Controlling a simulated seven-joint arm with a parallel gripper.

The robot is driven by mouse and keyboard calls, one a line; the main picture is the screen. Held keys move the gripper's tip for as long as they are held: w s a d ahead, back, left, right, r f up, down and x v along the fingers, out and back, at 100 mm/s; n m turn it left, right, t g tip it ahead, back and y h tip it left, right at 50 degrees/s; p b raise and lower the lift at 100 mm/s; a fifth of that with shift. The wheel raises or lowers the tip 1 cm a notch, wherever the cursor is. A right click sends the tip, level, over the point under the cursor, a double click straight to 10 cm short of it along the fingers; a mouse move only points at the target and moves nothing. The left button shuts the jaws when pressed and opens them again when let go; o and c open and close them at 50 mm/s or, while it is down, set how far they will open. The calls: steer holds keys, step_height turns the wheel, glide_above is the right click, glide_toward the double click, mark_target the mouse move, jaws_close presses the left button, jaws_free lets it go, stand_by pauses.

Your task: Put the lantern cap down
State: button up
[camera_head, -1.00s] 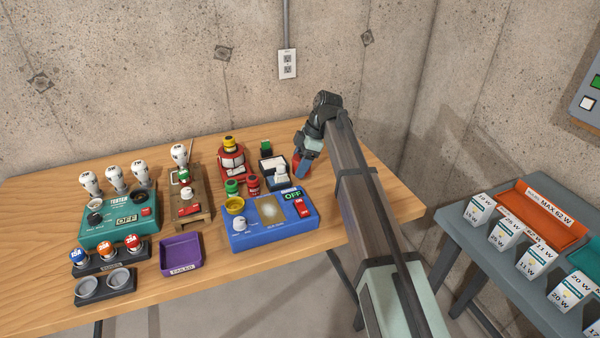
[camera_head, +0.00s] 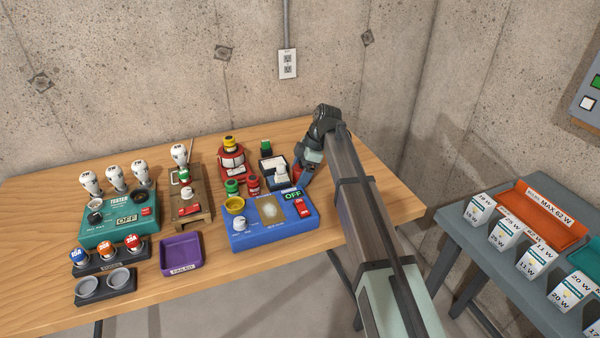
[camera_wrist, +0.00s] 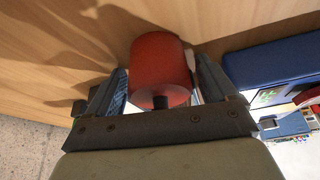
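The lantern cap (camera_wrist: 160,70) is a red cylinder with a short black stub, seen between my two fingers in the wrist view. My gripper (camera_wrist: 161,75) is shut on it, one finger at each side. In the head view my gripper (camera_head: 302,180) points down over the right part of the wooden table, right behind the blue box's corner; the cap is largely hidden there. The gap between cap and tabletop is hard to judge. A red lantern (camera_head: 231,162) with a yellow top stands to the left.
The blue box (camera_head: 272,238) with an OFF label is close in front of my gripper. The wooden table (camera_head: 375,195) is bare to the right.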

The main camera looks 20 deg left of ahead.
steer(key=shift+o, duration=0.2)
steer(key=shift+r, duration=0.15)
steer(key=v, duration=1.2)
